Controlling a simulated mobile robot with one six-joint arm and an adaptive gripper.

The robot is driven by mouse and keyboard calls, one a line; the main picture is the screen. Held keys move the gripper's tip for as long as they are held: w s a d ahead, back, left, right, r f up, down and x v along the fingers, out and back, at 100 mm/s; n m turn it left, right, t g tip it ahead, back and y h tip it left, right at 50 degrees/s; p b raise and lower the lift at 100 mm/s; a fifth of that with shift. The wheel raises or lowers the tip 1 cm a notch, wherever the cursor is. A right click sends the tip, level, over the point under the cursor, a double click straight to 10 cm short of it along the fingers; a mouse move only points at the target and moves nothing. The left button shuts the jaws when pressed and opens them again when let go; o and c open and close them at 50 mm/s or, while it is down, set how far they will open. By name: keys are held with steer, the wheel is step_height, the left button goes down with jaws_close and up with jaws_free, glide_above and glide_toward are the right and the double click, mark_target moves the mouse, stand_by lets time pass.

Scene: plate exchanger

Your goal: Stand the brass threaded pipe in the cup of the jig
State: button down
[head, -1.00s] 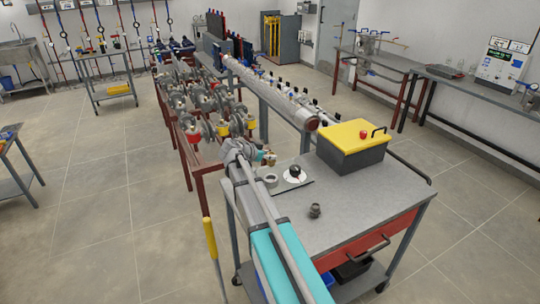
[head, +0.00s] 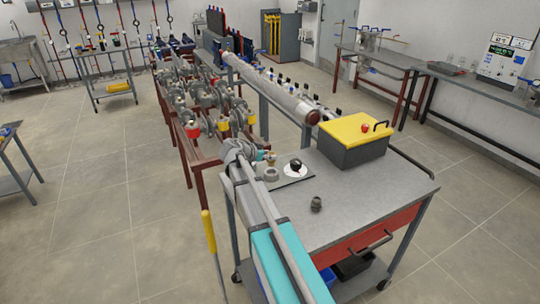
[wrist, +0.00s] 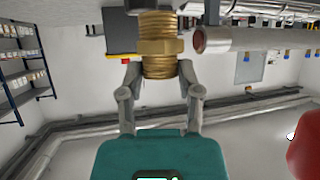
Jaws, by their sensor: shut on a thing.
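The brass threaded pipe (wrist: 160,50) fills the top middle of the wrist view, with a hex collar between its threaded ends. My gripper (wrist: 161,82) is shut on it, one finger on each side. In the head view my gripper (head: 262,157) is over the cart's far left corner, with the small brass pipe (head: 271,158) at its tip, roughly upright. The jig's plate (head: 293,181) lies on the cart. Its grey cup (head: 271,174) appears just below the pipe in the picture. The pipe looks apart from the cup, but the exact gap cannot be told.
A black knob on a white disc (head: 296,165) stands beside the cup. A yellow-lidded box (head: 352,142) is behind right, and a small grey fitting (head: 316,204) is nearer on the cart top (head: 360,205). Flanged piping (head: 215,110) stands behind my gripper.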

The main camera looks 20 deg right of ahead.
mark_target(269, 161)
steer(key=shift+f+b, duration=1.95)
steer(key=shift+f, duration=0.15)
steer(key=shift+f+b, duration=0.7)
steer(key=shift+b, duration=0.05)
stand_by(0.5)
steer(key=shift+c, duration=1)
jaws_free()
steer(key=shift+r, duration=0.15)
